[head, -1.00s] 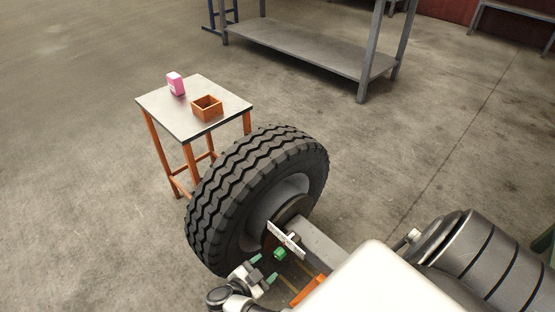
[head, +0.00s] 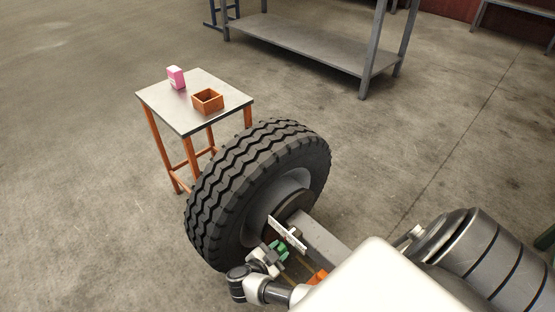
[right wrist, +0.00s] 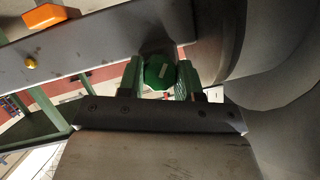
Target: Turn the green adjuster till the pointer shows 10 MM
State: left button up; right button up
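The green adjuster (right wrist: 160,72) sits at the hub side of the big tyre, below a white scale plate (head: 287,232). The plate's marks and pointer are too small to read. My right gripper (head: 278,250) is at the adjuster. In the right wrist view its two green fingers (right wrist: 160,79) lie on either side of the adjuster, close against it with no clear gap, and look shut on it. A small pale mark shows on the adjuster's face. My left gripper is not in view.
The large tyre (head: 246,180) stands just beyond the gripper. A grey beam (head: 322,240) runs beside the adjuster, with an orange part (head: 317,278) near it. A small table (head: 180,105) holds an open orange box (head: 207,101) and a pink container (head: 176,77).

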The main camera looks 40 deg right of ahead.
jog(key=c, duration=0.3)
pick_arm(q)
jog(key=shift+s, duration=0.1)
pick_arm(e)
jog(key=shift+s+m, duration=0.1)
jog(key=shift+m, duration=0.3)
jog(key=shift+a, duration=0.1)
jog(key=shift+f+m+t, duration=0.15)
jog(key=shift+m+t, duration=0.45)
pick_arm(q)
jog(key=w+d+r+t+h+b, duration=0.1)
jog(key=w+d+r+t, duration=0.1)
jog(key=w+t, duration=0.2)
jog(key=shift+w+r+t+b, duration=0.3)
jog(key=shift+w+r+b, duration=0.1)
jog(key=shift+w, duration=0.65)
pick_arm(e)
jog(key=shift+m+t+h, duration=0.5)
jog(key=shift+m+t, duration=0.3)
jog(key=shift+m, duration=0.8)
